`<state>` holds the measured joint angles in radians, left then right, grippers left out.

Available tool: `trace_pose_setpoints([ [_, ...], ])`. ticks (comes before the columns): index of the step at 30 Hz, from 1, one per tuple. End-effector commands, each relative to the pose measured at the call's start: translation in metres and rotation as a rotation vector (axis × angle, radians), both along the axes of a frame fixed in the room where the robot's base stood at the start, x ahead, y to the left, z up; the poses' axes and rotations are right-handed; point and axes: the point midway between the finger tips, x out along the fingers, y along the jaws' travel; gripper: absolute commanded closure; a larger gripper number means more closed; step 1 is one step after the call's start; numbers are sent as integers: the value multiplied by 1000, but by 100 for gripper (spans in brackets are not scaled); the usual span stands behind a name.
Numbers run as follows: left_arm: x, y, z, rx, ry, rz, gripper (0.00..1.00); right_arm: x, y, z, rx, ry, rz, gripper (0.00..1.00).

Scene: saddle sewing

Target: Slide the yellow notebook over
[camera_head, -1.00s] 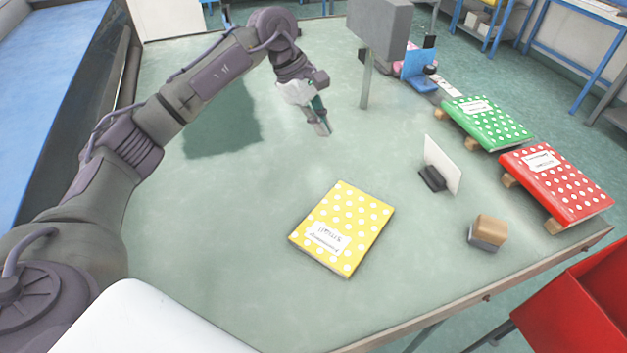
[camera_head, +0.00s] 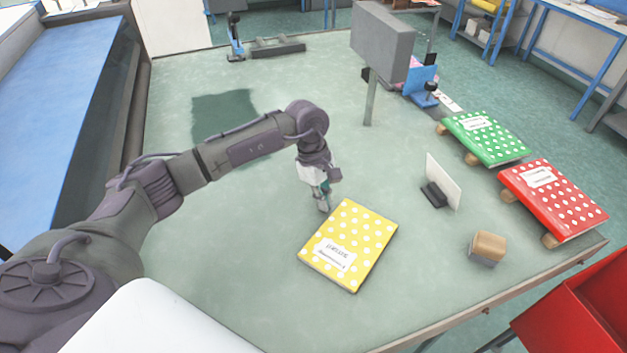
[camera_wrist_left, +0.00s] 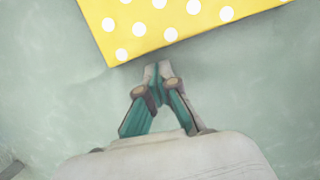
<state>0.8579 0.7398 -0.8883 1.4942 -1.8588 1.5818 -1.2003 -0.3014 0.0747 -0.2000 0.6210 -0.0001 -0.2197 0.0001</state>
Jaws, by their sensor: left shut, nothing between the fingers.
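The yellow notebook (camera_head: 362,232) with white dots and a white label lies flat on the green table in the head view. My left gripper (camera_head: 324,207) points down just beyond its upper-left edge, with its fingers shut and empty. In the left wrist view the closed fingertips (camera_wrist_left: 158,70) are right beside the edge of the yellow notebook (camera_wrist_left: 170,20). I cannot tell whether they touch it. My right gripper is in neither view.
A green dotted notebook (camera_head: 490,138) and a red dotted notebook (camera_head: 565,198) rest on wooden supports at the right. A white card on a stand (camera_head: 443,182) and a wood-topped block (camera_head: 488,247) stand nearer the yellow notebook. The table around its left is clear.

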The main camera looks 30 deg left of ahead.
Motion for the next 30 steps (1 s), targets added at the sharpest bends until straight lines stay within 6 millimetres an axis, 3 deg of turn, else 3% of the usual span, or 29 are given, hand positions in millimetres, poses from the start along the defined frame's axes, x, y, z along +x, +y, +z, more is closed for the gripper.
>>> trace_pose_setpoints([
  [15, -2, -11, -1, 0, -1, 1, 100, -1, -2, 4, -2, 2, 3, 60],
  [24, -11, -62, -4, -3, -3, -3, 100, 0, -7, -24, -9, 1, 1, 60],
  [30, -14, -71, 0, 0, 0, 2, 100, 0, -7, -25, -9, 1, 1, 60],
])
